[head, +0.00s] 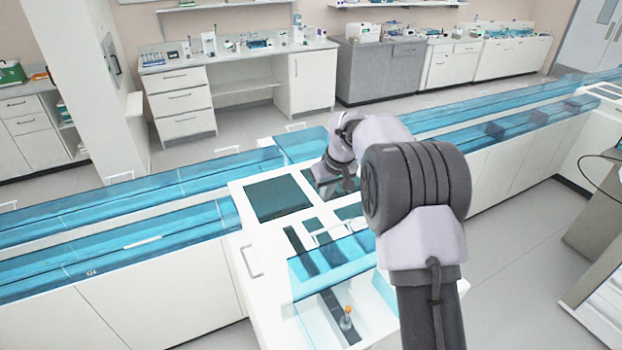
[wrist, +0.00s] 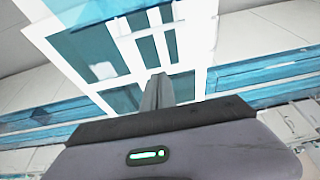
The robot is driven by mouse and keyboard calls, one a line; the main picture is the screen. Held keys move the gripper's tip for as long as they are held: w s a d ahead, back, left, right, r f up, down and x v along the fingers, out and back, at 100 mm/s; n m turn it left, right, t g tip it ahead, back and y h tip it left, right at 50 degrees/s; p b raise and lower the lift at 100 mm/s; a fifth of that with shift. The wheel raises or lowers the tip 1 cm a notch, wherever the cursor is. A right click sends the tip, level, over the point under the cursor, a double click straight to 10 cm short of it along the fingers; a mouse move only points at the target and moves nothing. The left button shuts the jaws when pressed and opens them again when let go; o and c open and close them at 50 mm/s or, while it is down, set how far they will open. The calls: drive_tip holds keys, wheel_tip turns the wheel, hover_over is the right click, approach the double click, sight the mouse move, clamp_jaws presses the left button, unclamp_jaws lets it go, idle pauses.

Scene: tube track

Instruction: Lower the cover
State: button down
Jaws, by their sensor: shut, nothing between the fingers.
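A see-through blue cover (head: 335,262) is at the front end of the white station (head: 262,298). It looks tilted, but I cannot tell its exact angle. A tube with an orange cap (head: 347,318) stands upright in a slot below and in front of it. My gripper (head: 336,190) is over the dark panels behind the cover, apart from it. The arm hides part of the station's right side. In the wrist view my gripper (wrist: 158,90) is shut and empty, with the station top and its dark openings beyond. Blue see-through panelling (wrist: 85,40) shows at upper left there.
Blue-covered tracks (head: 120,215) run left and right from the station. A raised blue hood (head: 302,146) sits at the station's back. Lab benches (head: 235,85) stand along the far wall. Open floor lies at right.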

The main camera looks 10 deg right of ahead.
wheel_tip(320, 180, down, 9)
drive_tip(key=s+b, duration=0.1)
drive_tip(key=shift+s+d+f, duration=0.15)
drive_tip(key=shift+d+f, duration=0.05)
drive_tip(key=shift+d, duration=0.15)
drive_tip(key=shift+b, duration=0.35)
